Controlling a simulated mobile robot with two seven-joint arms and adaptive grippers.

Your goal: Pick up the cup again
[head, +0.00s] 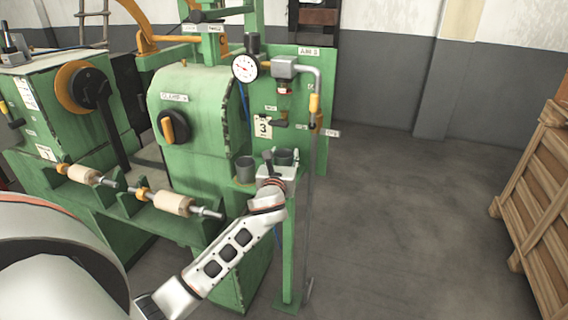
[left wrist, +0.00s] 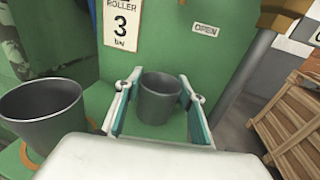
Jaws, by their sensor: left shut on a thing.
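A dark grey cup (head: 284,156) sits between the fingers of my left gripper (head: 279,165) at the green machine's small shelf. The same cup (left wrist: 158,98) shows in the left wrist view, upright, with one finger on each side; the gripper is shut on it. My right gripper is not in view.
Rollers (head: 172,203) lie left of the arm. A wooden crate (head: 535,190) stands far right, with clear floor between.

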